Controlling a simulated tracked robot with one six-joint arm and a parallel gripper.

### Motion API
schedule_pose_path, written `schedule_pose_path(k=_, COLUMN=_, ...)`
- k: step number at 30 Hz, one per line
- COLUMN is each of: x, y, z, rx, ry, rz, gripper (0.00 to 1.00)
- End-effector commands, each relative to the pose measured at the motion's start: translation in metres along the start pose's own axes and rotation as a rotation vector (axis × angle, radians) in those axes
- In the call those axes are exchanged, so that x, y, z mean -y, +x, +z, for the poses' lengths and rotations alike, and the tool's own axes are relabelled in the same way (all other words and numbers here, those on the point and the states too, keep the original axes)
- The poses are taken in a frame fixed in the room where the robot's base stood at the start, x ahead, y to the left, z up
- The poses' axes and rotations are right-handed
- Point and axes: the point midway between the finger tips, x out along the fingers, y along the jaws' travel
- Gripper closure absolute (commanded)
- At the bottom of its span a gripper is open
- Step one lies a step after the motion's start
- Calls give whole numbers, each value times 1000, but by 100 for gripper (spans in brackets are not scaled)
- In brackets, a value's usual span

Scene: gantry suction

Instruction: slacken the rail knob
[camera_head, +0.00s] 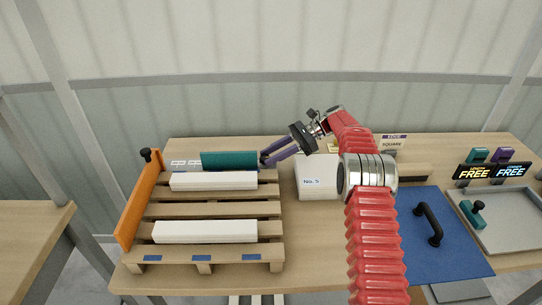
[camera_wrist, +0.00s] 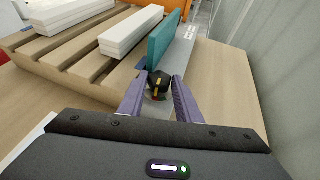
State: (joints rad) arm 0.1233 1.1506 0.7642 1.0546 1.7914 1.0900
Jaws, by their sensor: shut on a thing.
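The rail knob (camera_wrist: 158,86) is black with a yellow mark, at the near end of the grey rail (camera_wrist: 184,50) in the wrist view. My gripper (camera_wrist: 160,78) has its two purple fingers on either side of it, shut on it. In the head view my gripper (camera_head: 264,158) reaches from the right to the right end of the teal block (camera_head: 229,160), and the knob is hidden there behind the fingers. The teal block stands upright along the rail (camera_head: 184,164), behind the pallet (camera_head: 205,210).
White bars (camera_head: 205,231) lie on the pallet. An orange board (camera_head: 137,205) with a black knob (camera_head: 146,154) stands at its left. A white box (camera_head: 318,178) marked No. 5 is close to my arm. A blue mat (camera_head: 440,255) and grey tray (camera_head: 510,235) lie right.

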Motion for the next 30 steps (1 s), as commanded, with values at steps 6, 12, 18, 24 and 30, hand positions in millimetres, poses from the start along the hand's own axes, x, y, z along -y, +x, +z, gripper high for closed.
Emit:
schedule_pose_path(k=6, x=5, y=-1, z=4, rx=-1, ry=-28, rz=29, gripper=92)
schedule_pose_path(k=12, x=4, y=-1, z=4, rx=-4, ry=-38, rz=55, gripper=92)
schedule_pose_path(k=18, x=4, y=-1, z=5, rx=-4, ry=-39, rz=59, gripper=92)
schedule_pose_path(k=24, x=4, y=-1, z=5, rx=-3, ry=-39, rz=59, gripper=65)
schedule_pose_path(k=30, x=2, y=-1, z=3, rx=-3, ry=-35, rz=64, gripper=62)
